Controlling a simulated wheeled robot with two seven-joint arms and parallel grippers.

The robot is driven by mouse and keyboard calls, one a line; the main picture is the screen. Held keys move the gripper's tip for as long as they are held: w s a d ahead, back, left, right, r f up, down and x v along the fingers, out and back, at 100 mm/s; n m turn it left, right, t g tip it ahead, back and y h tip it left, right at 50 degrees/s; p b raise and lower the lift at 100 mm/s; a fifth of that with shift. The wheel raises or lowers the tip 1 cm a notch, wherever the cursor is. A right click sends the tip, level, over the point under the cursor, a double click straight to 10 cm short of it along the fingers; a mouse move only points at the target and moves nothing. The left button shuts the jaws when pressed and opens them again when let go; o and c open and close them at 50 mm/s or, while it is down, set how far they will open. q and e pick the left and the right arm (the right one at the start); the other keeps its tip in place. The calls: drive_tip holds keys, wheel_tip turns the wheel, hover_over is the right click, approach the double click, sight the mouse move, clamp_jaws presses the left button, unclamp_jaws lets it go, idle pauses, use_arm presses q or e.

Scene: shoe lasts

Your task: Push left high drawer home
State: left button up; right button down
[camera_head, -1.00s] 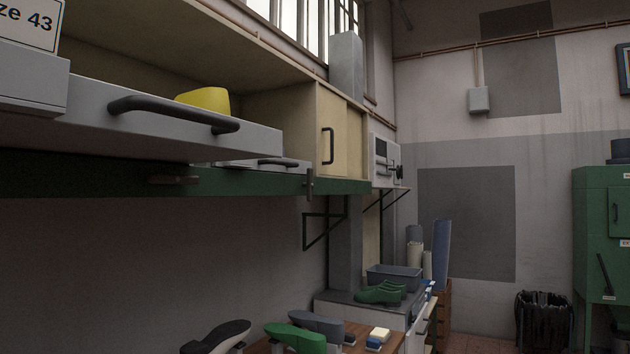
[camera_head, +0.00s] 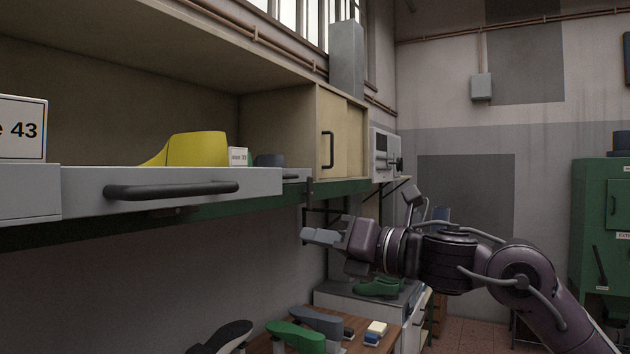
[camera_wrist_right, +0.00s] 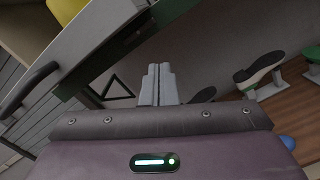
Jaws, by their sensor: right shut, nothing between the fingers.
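A pale grey high drawer (camera_head: 90,182) with a dark bar handle (camera_head: 172,190) juts out from the green-edged shelf. A yellow shoe last (camera_head: 198,149) shows above its front. The drawer and its handle (camera_wrist_right: 28,90) also show at the left of the right wrist view. My right gripper (camera_head: 306,236) is shut and empty. It is below the shelf and to the right of the drawer front, apart from it. Its closed fingers (camera_wrist_right: 157,72) point ahead in the right wrist view. My left gripper is not in view.
A second drawer front (camera_head: 296,175) shows past the first, before the beige cabinet (camera_head: 330,135). A green bracket is under the shelf. Below, shoe lasts stand on a wooden bench (camera_head: 375,344). The wall space under the drawer is clear.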

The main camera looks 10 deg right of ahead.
sight(241, 180)
drive_tip(key=s+a+r+n+p, duration=0.2)
drive_tip(key=s+r+n, duration=0.4)
drive_tip(key=s+r, duration=0.35)
drive_tip(key=shift+g, duration=0.4)
drive_tip(key=p+x, duration=0.1)
drive_tip(key=x, duration=0.1)
drive_tip(key=p+x, duration=0.1)
drive_tip(key=x, duration=0.2)
drive_tip(key=p+x, duration=0.1)
drive_tip(key=x, duration=0.2)
drive_tip(key=shift+w+f, duration=0.1)
drive_tip(key=shift+f, duration=0.25)
drive_tip(key=shift+p+x, duration=0.35)
drive_tip(key=shift+x, duration=1.1)
drive_tip(key=shift+p+x, duration=0.3)
drive_tip(key=shift+x, duration=1.3)
drive_tip(key=shift+f, duration=0.1)
